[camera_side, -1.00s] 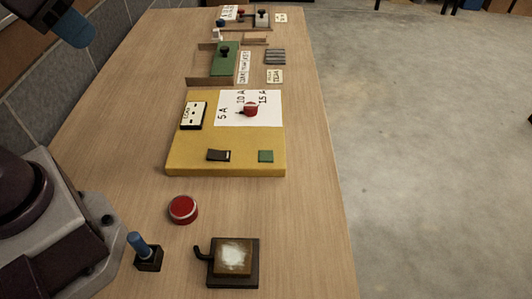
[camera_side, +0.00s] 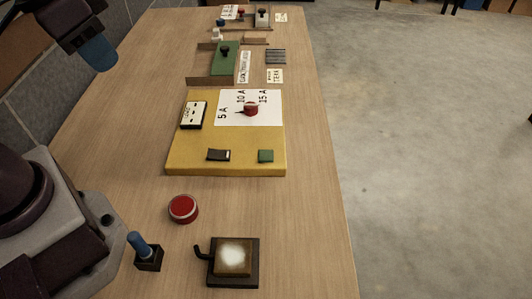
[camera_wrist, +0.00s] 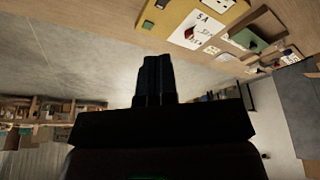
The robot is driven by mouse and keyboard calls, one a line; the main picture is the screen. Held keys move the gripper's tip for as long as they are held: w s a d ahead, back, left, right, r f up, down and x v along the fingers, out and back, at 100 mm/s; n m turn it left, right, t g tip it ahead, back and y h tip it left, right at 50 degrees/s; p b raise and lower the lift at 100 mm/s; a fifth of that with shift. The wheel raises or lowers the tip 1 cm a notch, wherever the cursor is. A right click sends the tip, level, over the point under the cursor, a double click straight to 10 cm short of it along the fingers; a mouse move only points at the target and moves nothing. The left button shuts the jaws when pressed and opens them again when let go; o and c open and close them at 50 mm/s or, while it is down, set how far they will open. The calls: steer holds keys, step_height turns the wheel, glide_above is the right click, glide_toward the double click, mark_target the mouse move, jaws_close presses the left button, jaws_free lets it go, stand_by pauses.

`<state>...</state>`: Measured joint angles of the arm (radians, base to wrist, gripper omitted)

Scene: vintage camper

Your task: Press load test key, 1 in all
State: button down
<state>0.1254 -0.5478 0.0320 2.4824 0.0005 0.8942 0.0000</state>
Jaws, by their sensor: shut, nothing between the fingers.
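The yellow panel (camera_side: 230,170) lies on the wooden bench. It carries a LOAD meter (camera_side: 193,115), a white dial card with a red knob (camera_side: 250,109) marked 5 A, 10 A and 15 A, a black rocker switch (camera_side: 218,155) and a green square key (camera_side: 265,156). I cannot read which one is the load test key. My gripper (camera_side: 98,53), with blue fingertips, is shut and empty, high at the upper left, apart from the panel. In the wrist view my closed fingers (camera_wrist: 152,75) point away from me, with the panel (camera_wrist: 225,15) at the top.
A red round button (camera_side: 183,209), a blue-handled lever (camera_side: 146,251) and a square black-based device (camera_side: 233,262) stand at the front. A green board (camera_side: 224,60) with a black knob and wooden walls stands behind the panel. Bare bench lies left of the panel.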

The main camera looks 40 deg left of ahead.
steer(key=w+d+f+m+g, duration=0.1)
steer(key=w+d+f+m, duration=0.3)
steer(key=w+f, duration=0.45)
steer(key=m+t, duration=0.6)
glide_above(266, 157)
step_height(266, 157, down, 9)
steer(key=shift+h, duration=0.4)
steer(key=shift+f, duration=4.4)
steer(key=shift+f, duration=0.15)
steer(key=shift+f, duration=0.25)
